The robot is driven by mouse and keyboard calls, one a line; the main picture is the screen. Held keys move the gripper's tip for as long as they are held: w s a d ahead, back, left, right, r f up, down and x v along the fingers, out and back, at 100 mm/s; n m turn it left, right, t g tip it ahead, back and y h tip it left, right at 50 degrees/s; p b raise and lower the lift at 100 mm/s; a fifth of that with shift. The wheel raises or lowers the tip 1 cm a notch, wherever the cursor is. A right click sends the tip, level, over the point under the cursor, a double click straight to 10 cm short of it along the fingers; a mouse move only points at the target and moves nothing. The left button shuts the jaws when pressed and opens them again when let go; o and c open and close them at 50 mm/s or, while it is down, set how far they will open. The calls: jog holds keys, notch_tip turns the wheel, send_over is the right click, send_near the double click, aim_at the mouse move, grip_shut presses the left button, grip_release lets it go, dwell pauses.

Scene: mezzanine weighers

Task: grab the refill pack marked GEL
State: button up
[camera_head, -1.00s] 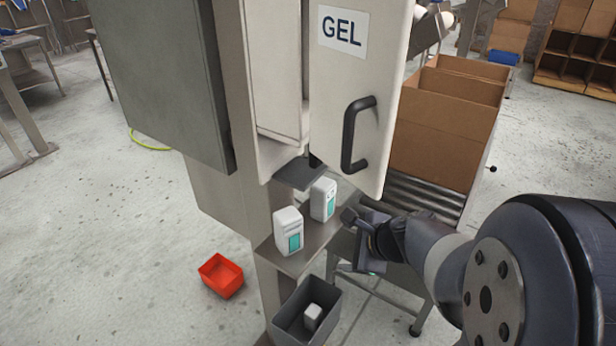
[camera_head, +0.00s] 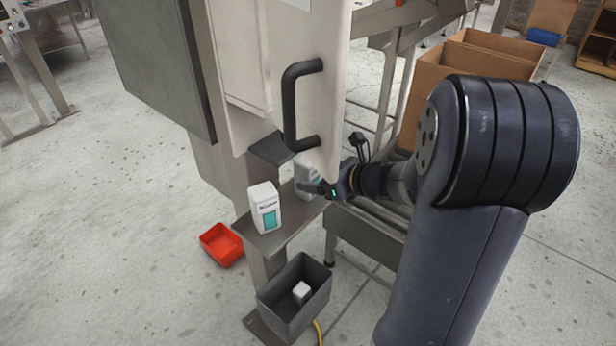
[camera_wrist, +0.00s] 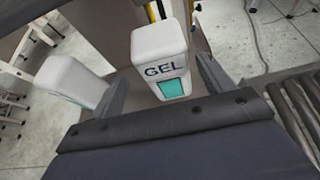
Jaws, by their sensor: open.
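The refill pack marked GEL (camera_wrist: 160,52) is white with a teal panel and stands upright between the fingers in the wrist view. In the head view the GEL pack (camera_head: 306,172) stands at the back of the small grey shelf (camera_head: 285,232), partly hidden by my gripper and the open door. My gripper (camera_head: 322,188) is open at the pack; the wrist view shows its two fingers (camera_wrist: 158,88) apart, one on each side. A second white pack (camera_head: 265,207) with a teal panel stands at the front of the shelf; in the wrist view it (camera_wrist: 70,80) is left of the left finger.
The open door (camera_head: 330,110) with its black handle (camera_head: 290,105) hangs close above my gripper. A grey bin (camera_head: 285,322) holding a small white item stands below the shelf. A red tray (camera_head: 221,244) lies on the floor. Cardboard boxes (camera_head: 470,60) stand behind right.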

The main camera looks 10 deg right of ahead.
aim_at(316, 174)
jog(key=x, duration=0.4)
jog(key=shift+w+d+f, duration=0.1)
jog(key=shift+w+f, duration=0.15)
jog(key=shift+w, duration=0.15)
jog(key=shift+c, duration=0.6)
jog(key=c, duration=1.1)
jog(key=shift+c, duration=0.2)
jog(key=shift+r, duration=0.15)
